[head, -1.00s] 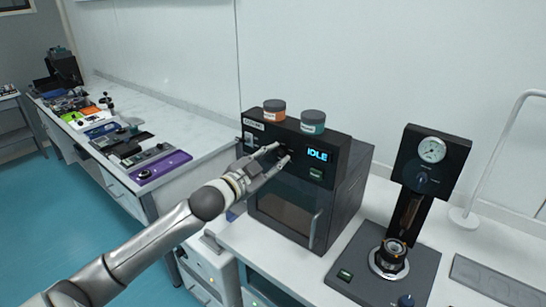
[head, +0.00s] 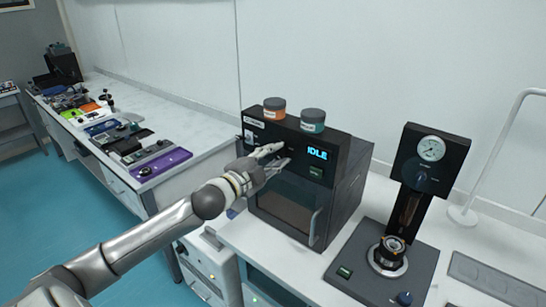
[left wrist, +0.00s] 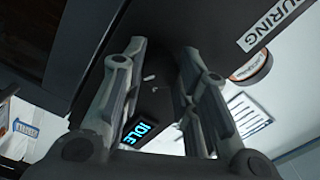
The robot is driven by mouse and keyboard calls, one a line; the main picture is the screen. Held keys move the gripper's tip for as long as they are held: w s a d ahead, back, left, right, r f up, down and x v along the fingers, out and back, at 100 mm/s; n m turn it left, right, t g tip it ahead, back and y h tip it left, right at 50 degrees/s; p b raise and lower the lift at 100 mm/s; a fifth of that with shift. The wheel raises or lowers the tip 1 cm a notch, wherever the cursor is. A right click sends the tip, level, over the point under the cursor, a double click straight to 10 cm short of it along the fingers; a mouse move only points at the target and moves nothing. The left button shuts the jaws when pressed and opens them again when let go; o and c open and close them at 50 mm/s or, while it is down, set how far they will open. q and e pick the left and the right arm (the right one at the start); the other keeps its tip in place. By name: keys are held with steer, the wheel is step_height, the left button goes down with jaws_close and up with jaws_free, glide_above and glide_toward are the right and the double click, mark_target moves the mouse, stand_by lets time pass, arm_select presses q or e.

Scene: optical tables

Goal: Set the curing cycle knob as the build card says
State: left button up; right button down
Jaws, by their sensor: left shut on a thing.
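The curing oven (head: 290,210) is a black box with a window door on the white bench. Its display (head: 317,154) reads IDLE in blue, and it also shows in the left wrist view (left wrist: 141,132). My left gripper (head: 279,156) is at the front panel, left of the display. In the left wrist view its two fingers (left wrist: 152,85) stand either side of the dark cycle knob (left wrist: 152,98), shut on it. The knob's setting cannot be read. No build card is readable. My right gripper is not in view.
Two jars, one orange (head: 274,109) and one teal (head: 312,121), stand on the oven. A press with a round gauge (head: 431,149) stands to the right. A side bench (head: 190,135) at left carries several devices and trays.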

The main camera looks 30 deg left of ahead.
arm_select(q)
steer(key=shift+c, duration=0.2)
steer(key=o, duration=1.1)
steer(key=shift+c, duration=0.2)
steer(key=shift+s+f, duration=0.1)
steer(key=shift+s, duration=0.45)
steer(key=s, duration=1.1)
steer(key=shift+a, duration=0.45)
